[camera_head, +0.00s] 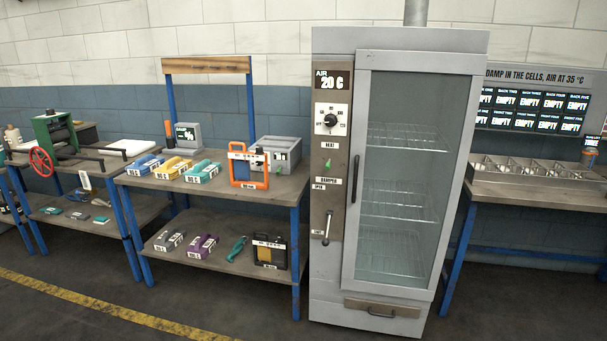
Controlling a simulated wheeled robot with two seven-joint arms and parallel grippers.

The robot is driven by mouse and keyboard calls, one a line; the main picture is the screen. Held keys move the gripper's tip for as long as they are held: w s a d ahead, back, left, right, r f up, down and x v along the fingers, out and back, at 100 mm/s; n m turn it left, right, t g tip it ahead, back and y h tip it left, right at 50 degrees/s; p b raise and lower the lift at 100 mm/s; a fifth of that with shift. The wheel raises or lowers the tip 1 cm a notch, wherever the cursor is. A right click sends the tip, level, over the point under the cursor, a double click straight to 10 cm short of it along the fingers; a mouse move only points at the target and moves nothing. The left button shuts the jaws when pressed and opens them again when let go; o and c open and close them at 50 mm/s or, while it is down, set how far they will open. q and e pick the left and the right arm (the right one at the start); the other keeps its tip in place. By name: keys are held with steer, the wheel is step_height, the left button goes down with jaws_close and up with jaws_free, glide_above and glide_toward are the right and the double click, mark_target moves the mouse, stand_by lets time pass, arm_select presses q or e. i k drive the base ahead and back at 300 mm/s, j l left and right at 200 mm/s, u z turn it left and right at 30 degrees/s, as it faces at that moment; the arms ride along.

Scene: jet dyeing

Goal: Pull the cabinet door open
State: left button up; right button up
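The grey cabinet (400,40) stands upright right of centre, against the wall. Its glass door (385,235) looks shut, with wire shelves (400,205) visible behind the glass. A dark vertical handle (356,177) sits on the left side of the door frame. A control panel to its left shows "AIR 20 C" (331,82), a dial (331,119) and a damper lever (327,228). A drawer-like panel with a handle (381,312) is at the bottom. Neither of my grippers is in view.
A workbench (215,192) with several labelled packs and an orange-framed device (248,166) stands left of the cabinet. A bench with a metal cell tray (540,172) stands to the right. The floor (215,305) in front is clear, with a yellow line.

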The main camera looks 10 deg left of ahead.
mark_target(366, 61)
steer(key=i+u, duration=0.2)
steer(key=i, duration=0.25)
steer(key=i+l+u, duration=0.25)
steer(key=i, duration=0.15)
steer(key=i+l+u, duration=0.2)
steer(key=i, duration=0.2)
steer(key=i+l+u, duration=0.2)
steer(key=i, duration=0.25)
steer(key=i+l+u, duration=0.8)
steer(key=l+u, duration=0.15)
steer(key=z, duration=2.65)
